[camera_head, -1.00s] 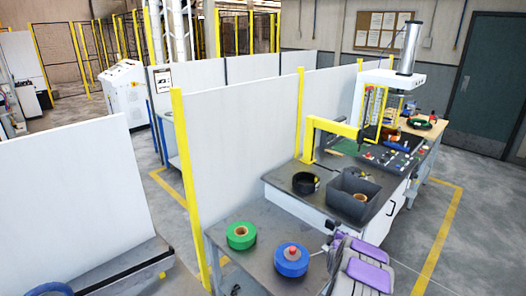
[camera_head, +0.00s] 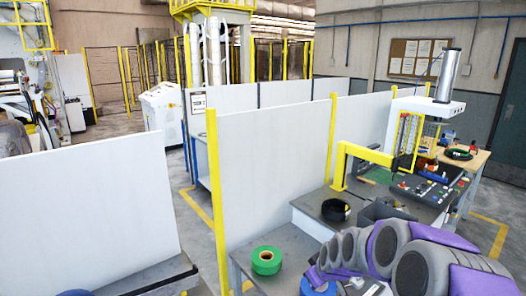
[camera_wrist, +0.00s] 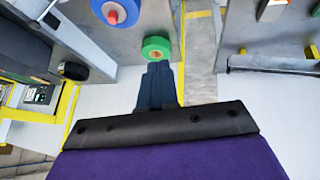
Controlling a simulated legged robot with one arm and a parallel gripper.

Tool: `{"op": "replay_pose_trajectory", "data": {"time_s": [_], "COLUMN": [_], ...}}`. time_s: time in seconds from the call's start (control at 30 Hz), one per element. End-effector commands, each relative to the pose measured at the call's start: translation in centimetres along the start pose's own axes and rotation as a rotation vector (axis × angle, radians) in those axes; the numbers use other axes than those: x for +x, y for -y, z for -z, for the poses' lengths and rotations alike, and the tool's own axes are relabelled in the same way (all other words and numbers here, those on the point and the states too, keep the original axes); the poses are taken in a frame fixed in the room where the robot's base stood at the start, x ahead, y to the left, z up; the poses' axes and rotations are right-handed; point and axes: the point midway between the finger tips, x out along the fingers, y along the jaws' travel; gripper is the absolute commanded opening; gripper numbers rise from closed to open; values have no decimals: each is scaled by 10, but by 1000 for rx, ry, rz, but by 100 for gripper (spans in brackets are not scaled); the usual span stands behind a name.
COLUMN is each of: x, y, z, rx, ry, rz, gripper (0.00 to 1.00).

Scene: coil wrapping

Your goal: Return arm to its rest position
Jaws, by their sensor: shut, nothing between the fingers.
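My arm, with grey and purple links, crosses the lower right of the head view. My gripper (camera_wrist: 158,68) points up the wrist view as a dark, narrow shape. It is shut and empty. A green roll (camera_head: 266,261) lies on the grey table (camera_head: 245,287) in the head view. It also shows just beyond my fingertips in the wrist view (camera_wrist: 155,45), apparently apart from them. A blue roll (camera_wrist: 113,14) with a red centre shows farther up there. In the head view my arm mostly hides the blue roll.
A white partition (camera_head: 270,165) with yellow posts stands behind the table. A black ring (camera_head: 336,210) and a dark bin (camera_head: 376,209) sit on the workbench behind my arm. A yellow bracket (camera_head: 365,152) and a press (camera_head: 434,104) stand farther back right.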

Motion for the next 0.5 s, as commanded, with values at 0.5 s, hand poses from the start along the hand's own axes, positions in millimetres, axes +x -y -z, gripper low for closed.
{"op": "replay_pose_trajectory", "data": {"time_s": [0.5], "x": [-151], "y": [135], "z": [-125], "rx": [277], "ry": [378], "rz": [125], "gripper": [0]}}
